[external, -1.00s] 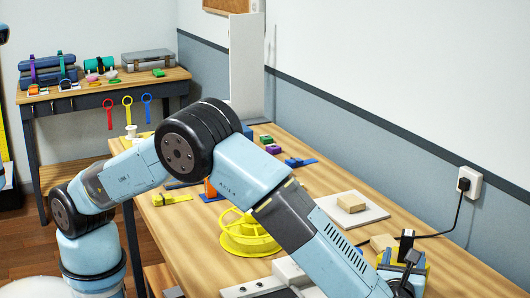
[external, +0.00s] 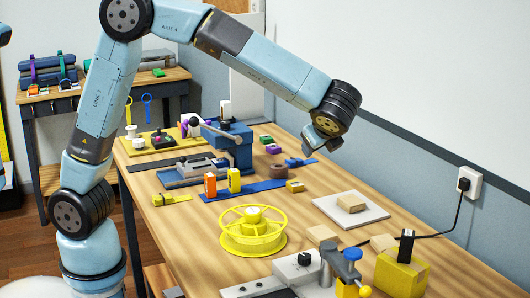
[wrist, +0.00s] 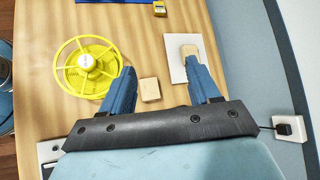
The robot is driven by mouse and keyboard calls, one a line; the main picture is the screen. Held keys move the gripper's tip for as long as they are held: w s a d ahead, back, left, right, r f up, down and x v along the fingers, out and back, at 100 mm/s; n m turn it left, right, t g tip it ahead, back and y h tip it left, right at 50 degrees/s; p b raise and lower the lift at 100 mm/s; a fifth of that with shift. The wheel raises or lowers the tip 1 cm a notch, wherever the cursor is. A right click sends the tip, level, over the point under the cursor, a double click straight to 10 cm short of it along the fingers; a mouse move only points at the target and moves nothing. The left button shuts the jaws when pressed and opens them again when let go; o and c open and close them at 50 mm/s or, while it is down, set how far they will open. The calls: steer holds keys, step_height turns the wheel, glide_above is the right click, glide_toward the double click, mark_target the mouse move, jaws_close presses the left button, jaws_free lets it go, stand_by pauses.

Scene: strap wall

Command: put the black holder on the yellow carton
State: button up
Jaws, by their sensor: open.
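The yellow carton (external: 400,277) stands at the near right end of the table in the external view. A small upright black piece, which looks like the black holder (external: 406,247), stands on top of it with nothing gripping it. My gripper (external: 318,142) is raised high above the middle of the table, well apart from both. In the wrist view my gripper (wrist: 162,70) is open, with nothing between its two blue fingers. The carton and the holder do not show in the wrist view.
A yellow spool (external: 252,235) lies mid-table. A white plate (external: 376,212) bears a wooden block (external: 351,202), with loose wooden blocks nearby. A clamp with a blue knob (external: 352,254) stands left of the carton. A black cord runs to the wall socket (external: 469,182).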

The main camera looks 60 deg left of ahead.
steer(key=s+a+r+n+g+h, duration=0.1)
steer(key=s+a+r+n+h, duration=0.1)
steer(key=s+a+n, duration=0.4)
steer(key=s+a+r+n+g+h, duration=0.1)
steer(key=s+a+r+h, duration=0.2)
steer(key=s+a, duration=0.5)
steer(key=s+a+f+n+t+h, duration=0.1)
steer(key=s+a+n+t+h, duration=0.1)
steer(key=s, duration=0.6)
steer(key=s+a+n+t+h, duration=0.1)
steer(key=s+a+n+h, duration=0.1)
steer(key=s+a+n, duration=0.2)
steer(key=s+n, duration=0.3)
steer(key=s, duration=0.1)
steer(key=shift+s+f+n+t, duration=0.3)
steer(key=shift+s+f+t, duration=0.05)
steer(key=shift+s+t, duration=0.05)
